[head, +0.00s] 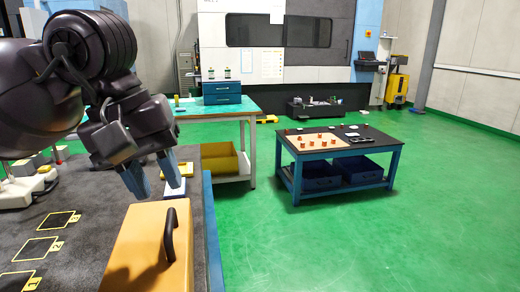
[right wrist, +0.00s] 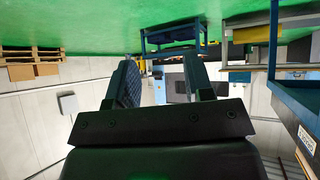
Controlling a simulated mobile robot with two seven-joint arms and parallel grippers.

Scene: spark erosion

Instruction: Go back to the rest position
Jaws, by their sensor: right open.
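My left gripper (head: 153,181) hangs at the left of the head view, its two blue fingers pointing down and apart, with nothing seen between them. It is above the far end of an orange case (head: 130,245) with a black handle, which stands on the dark grey table top (head: 85,215). The handle is clear of the fingers. My right gripper (right wrist: 160,78) shows only in the right wrist view, its two fingers wide apart and empty. That view is upside down, with the green floor at the top.
Yellow-outlined numbered squares (head: 42,248) mark the grey table. Beyond it stand a green-topped bench (head: 240,106) with blue drawers (head: 222,93), and a low blue table (head: 375,142) carrying a board of orange pieces (head: 318,141). The green floor (head: 400,235) at the right is clear. A pallet (right wrist: 35,55) shows in the wrist view.

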